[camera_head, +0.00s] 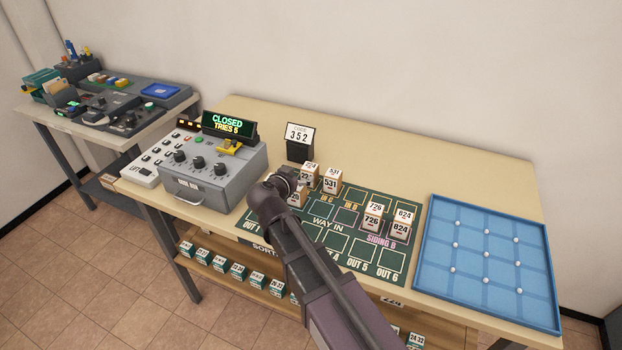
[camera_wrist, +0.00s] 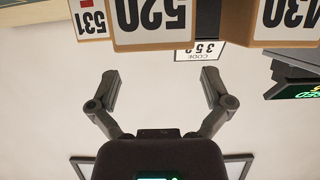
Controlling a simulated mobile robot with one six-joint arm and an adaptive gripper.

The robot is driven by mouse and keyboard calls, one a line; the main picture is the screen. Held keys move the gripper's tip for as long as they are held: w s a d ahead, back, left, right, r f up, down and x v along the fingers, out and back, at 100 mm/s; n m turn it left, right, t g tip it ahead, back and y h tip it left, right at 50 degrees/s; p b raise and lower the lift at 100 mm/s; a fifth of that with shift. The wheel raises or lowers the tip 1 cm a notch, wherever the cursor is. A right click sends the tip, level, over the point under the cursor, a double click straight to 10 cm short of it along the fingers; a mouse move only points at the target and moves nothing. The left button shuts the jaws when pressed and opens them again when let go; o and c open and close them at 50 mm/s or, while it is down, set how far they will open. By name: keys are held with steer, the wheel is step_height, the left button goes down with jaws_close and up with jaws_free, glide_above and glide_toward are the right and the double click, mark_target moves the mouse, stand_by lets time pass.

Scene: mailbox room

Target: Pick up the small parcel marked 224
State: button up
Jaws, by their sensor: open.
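A small parcel (camera_head: 311,170) with a label beginning "22" stands on the green board in the head view; its last digit is hard to read. My gripper (camera_head: 287,182) is just left of it and partly hides the parcels there. In the wrist view my gripper (camera_wrist: 160,88) is open with nothing between its fingers. That view is upside down: a parcel marked 520 (camera_wrist: 152,20) is close beyond the fingers, with one marked 531 (camera_wrist: 92,20) beside it. Another parcel (camera_wrist: 290,22), its label cut off and ending in 30, is at the right. No 224 label is readable there.
A 352 code sign (camera_head: 300,140) stands behind. A grey control box (camera_head: 220,180) is left; an empty-looking blue tray (camera_head: 490,262) is right.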

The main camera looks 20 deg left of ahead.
mark_target(308, 168)
steer(key=shift+x, duration=1.1)
steer(key=shift+w, duration=0.1)
steer(key=shift+b+x, duration=1.2)
steer(key=shift+x, duration=1.3)
steer(key=shift+d, duration=0.15)
steer(key=c, duration=1.2)
